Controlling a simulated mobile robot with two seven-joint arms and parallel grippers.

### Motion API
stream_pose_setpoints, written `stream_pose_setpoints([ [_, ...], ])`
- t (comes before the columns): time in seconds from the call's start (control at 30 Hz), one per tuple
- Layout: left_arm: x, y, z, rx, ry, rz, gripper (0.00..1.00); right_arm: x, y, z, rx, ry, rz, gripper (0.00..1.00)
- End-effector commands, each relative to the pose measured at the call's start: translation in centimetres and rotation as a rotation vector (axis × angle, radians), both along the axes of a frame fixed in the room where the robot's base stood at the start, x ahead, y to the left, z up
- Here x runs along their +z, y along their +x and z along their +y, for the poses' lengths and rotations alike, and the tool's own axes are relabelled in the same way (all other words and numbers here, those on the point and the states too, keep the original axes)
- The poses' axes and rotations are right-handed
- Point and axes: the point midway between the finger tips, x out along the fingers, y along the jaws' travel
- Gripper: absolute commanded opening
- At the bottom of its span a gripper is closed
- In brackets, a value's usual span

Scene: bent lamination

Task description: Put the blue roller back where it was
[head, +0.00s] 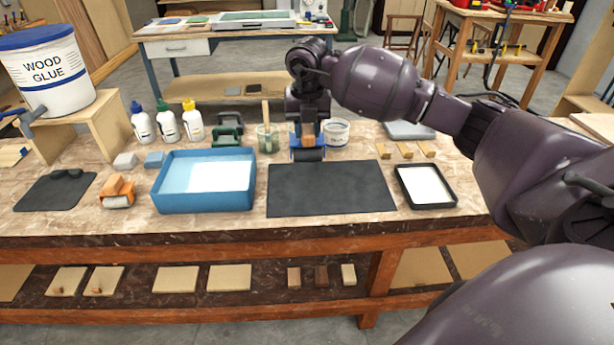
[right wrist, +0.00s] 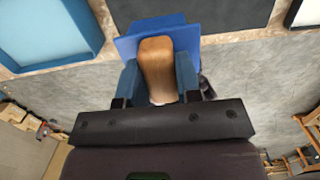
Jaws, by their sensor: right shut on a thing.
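The blue roller (head: 308,154) has a blue frame, a dark cylinder and a wooden handle. My right gripper (head: 308,128) is shut on its handle from above. In the right wrist view the brown handle (right wrist: 157,62) sits between the two fingers of my right gripper (right wrist: 157,82), with the blue frame beyond it. The roller is at the far edge of the black mat (head: 330,190); I cannot tell whether it touches anything below. A smaller dark mat (head: 50,192) with a dark raised rest lies at the left. My left gripper is not in view.
A blue tray (head: 205,200) and an orange roller (head: 117,192) stand left of the black mat. A black tray (head: 425,201) is at right. A jar with a brush (head: 268,138) and a white tub (head: 337,132) flank the roller closely. Glue bottles (head: 167,122) stand behind.

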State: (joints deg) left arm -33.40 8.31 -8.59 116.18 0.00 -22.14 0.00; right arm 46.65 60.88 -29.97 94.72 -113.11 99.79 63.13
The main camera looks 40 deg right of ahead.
Motion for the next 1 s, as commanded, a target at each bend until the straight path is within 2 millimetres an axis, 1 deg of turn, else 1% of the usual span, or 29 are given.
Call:
stream_pose_setpoints([
  [0.03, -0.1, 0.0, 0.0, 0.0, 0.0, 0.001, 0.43, -1.4, -0.1, 0.0, 0.0, 0.001, 0.004, 0.13],
  [0.1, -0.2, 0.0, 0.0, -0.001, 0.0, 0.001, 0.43, -2.9, 0.0, 0.0, 0.0, 0.001, 0.004, 0.13],
  [0.2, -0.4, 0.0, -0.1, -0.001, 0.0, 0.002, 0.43, -4.9, 0.0, 0.0, 0.0, 0.002, 0.003, 0.13],
  [0.3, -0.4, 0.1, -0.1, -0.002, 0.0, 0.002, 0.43, -6.4, 0.0, 0.0, 0.0, 0.001, 0.002, 0.13],
  [0.4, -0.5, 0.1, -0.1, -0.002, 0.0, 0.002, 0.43, -7.2, 0.0, 0.0, 0.0, 0.001, -0.001, 0.13],
  [0.57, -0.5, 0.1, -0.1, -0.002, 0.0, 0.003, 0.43, -7.8, 0.0, 0.0, 0.0, -0.001, -0.001, 0.13],
  [0.63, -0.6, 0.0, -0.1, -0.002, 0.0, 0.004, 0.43, -8.4, 0.0, 0.0, 0.0, 0.001, 0.001, 0.13],
  [0.9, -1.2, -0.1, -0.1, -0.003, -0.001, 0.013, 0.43, -12.6, 0.0, 0.0, 0.0, 0.001, 0.002, 0.13],
  [1.0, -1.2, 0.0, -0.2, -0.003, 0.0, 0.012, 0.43, -13.3, 0.0, 0.0, 0.0, 0.0, 0.0, 0.13],
])
